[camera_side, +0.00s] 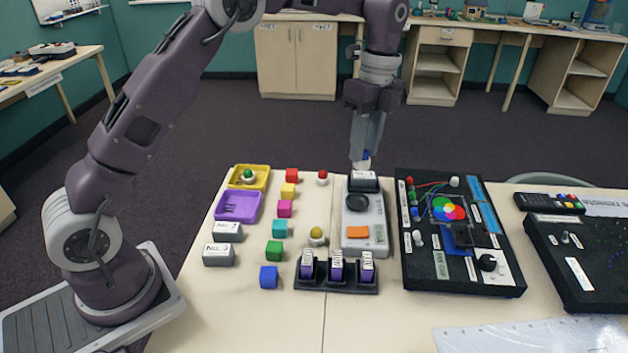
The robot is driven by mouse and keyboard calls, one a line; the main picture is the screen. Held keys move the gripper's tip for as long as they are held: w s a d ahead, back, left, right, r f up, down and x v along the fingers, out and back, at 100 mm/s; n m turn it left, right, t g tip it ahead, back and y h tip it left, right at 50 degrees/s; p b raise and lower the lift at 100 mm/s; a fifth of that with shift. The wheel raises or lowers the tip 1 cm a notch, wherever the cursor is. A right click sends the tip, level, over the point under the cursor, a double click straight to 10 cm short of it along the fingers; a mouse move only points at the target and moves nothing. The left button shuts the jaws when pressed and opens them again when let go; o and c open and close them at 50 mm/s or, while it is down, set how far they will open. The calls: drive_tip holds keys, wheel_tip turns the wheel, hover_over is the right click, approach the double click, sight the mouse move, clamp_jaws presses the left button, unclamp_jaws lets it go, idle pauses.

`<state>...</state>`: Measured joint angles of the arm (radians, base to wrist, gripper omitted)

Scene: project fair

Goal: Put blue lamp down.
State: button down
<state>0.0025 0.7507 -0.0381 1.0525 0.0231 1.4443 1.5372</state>
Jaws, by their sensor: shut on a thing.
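My gripper (365,148) points straight down over the back of the table, above a grey device. It is shut on the blue lamp (365,158), a small blue and white piece of which only a little shows between the fingertips. The lamp is just above or on the black labelled block (363,182) at the device's back end; I cannot tell whether they touch.
The grey device (378,216) has a black disc and an orange block. A red lamp (322,178) and yellow lamp (317,236) stand to its left; a green lamp (248,177) is in the yellow tray (266,179). A black board (408,270) lies right. Coloured cubes stand left.

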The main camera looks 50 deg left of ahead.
drive_tip(key=s+a+n, duration=0.4)
drive_tip(key=s+a, duration=0.3)
drive_tip(key=a, duration=0.4)
drive_tip(key=n, duration=0.5)
hover_over(239, 209)
wheel_tip(239, 209, down, 5)
drive_tip(key=shift+t, duration=0.4)
wheel_tip(239, 209, down, 8)
drive_tip(key=shift+d+r, duration=0.1)
drive_tip(key=shift+r, duration=0.1)
drive_tip(key=shift+f, duration=0.15)
drive_tip(key=c, duration=1.1)
unclamp_jaws()
